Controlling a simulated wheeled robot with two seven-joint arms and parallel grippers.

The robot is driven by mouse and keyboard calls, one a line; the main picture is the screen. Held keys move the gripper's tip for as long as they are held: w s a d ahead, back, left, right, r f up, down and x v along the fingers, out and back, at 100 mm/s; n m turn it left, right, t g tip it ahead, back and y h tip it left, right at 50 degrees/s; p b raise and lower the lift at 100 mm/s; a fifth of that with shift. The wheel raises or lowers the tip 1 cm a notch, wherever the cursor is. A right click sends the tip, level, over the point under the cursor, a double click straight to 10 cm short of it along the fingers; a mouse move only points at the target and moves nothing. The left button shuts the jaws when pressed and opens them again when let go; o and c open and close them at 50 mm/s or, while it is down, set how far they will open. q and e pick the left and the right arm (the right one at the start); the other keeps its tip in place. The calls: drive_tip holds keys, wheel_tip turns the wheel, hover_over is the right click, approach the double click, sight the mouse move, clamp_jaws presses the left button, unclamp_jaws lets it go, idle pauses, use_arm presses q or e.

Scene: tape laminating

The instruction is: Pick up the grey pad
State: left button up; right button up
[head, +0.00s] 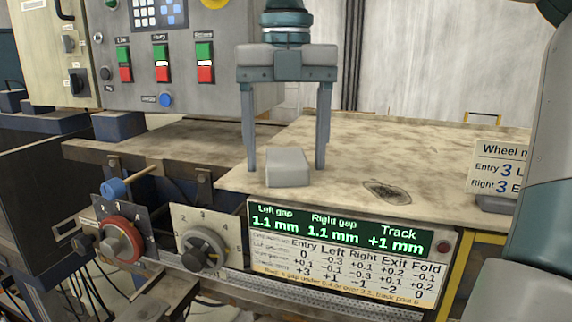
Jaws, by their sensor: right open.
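The grey pad (287,167) is a small block lying on the worn tabletop (345,148), close to its front edge. My right gripper (285,168) points straight down over it and is open. One finger is to the left of the pad and the other to its right, with a gap on each side. The fingertips are near the height of the tabletop; I cannot tell whether they touch it. My left gripper is not in view.
A control panel (225,70) with green and red buttons stands behind on the left. Below the table edge are a red knob (123,240), a grey knob (203,249) and a lit gap display (338,229). A sign (497,170) stands at the right. The table right of the pad is mostly clear.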

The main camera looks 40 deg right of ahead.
sight(286, 156)
drive_tip(key=c, duration=1.2)
drive_tip(key=shift+r, duration=0.15)
drive_tip(key=shift+r+b, duration=0.5)
drive_tip(key=shift+r, duration=0.1)
wheel_tip(286, 156, up, 2)
drive_tip(key=shift+r+b, duration=0.15)
drive_tip(key=shift+b, duration=0.4)
drive_tip(key=shift+s+a+r+b, duration=0.65)
drive_tip(key=shift+s+r, duration=0.55)
drive_tip(key=shift+s, duration=0.65)
drive_tip(key=shift+s+a+r+b, duration=0.45)
drive_tip(key=shift+s+a+r, duration=0.35)
drive_tip(key=shift+s+r, duration=0.75)
drive_tip(key=shift+s+a+r+b, duration=0.65)
drive_tip(key=shift+s+r, duration=0.25)
drive_tip(key=shift+s, duration=1.2)
drive_tip(key=shift+w, duration=0.1)
